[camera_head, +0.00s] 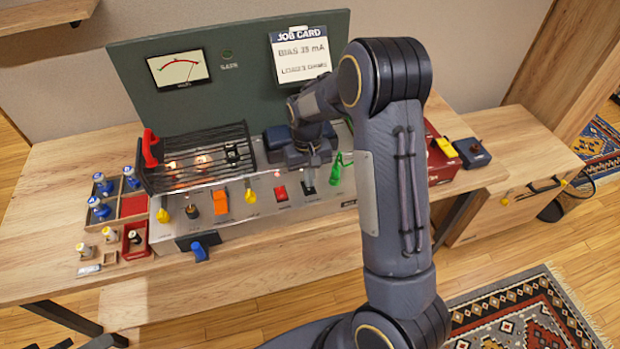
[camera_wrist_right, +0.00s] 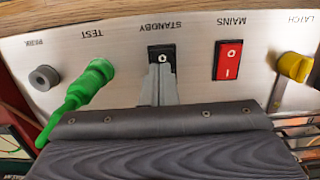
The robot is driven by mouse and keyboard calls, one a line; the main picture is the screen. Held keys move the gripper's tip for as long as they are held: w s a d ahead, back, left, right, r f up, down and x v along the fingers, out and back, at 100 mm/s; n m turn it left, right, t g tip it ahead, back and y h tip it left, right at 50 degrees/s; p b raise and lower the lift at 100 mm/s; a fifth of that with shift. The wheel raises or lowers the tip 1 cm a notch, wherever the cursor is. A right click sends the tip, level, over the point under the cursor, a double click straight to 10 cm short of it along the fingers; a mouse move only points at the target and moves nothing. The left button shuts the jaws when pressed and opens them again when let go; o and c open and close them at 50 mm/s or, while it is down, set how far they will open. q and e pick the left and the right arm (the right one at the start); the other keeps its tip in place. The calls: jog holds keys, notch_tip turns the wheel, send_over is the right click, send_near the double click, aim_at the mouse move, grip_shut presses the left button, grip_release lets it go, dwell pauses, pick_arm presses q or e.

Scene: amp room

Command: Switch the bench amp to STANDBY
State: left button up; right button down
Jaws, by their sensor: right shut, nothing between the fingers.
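The bench amp (camera_head: 262,208) has a silver sloped front panel. Its black STANDBY rocker (camera_wrist_right: 161,53) shows a white O mark in the wrist view, where the labels appear upside down. In the head view the rocker (camera_head: 308,189) sits right of the red MAINS rocker (camera_head: 281,193). My right gripper (camera_head: 311,176) is shut and empty, pointing down at the STANDBY rocker. In the wrist view its fingertips (camera_wrist_right: 161,72) overlap the rocker's near edge; I cannot tell whether they touch. The red MAINS rocker (camera_wrist_right: 228,60) is beside it. My left gripper is not in view.
A green plug with lead (camera_wrist_right: 90,82) sits in the TEST socket beside the gripper. A yellow LATCH knob (camera_wrist_right: 294,66) is on the other side. A tube cage (camera_head: 195,158) with a red handle stands on the amp. A job card (camera_head: 300,52) hangs behind.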

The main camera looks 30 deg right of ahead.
jog(key=shift+f, duration=0.1)
jog(key=r+p, duration=0.2)
jog(key=r, duration=0.1)
jog(key=r+p, duration=0.2)
jog(key=shift+w+d+r, duration=0.1)
jog(key=shift+w+r, duration=0.1)
jog(key=shift+w, duration=0.1)
jog(key=shift+w+r+b, duration=0.2)
jog(key=shift+r+b, duration=0.5)
notch_tip(320, 180, up, 7)
jog(key=shift+w+r, duration=0.2)
jog(key=shift+w, duration=0.1)
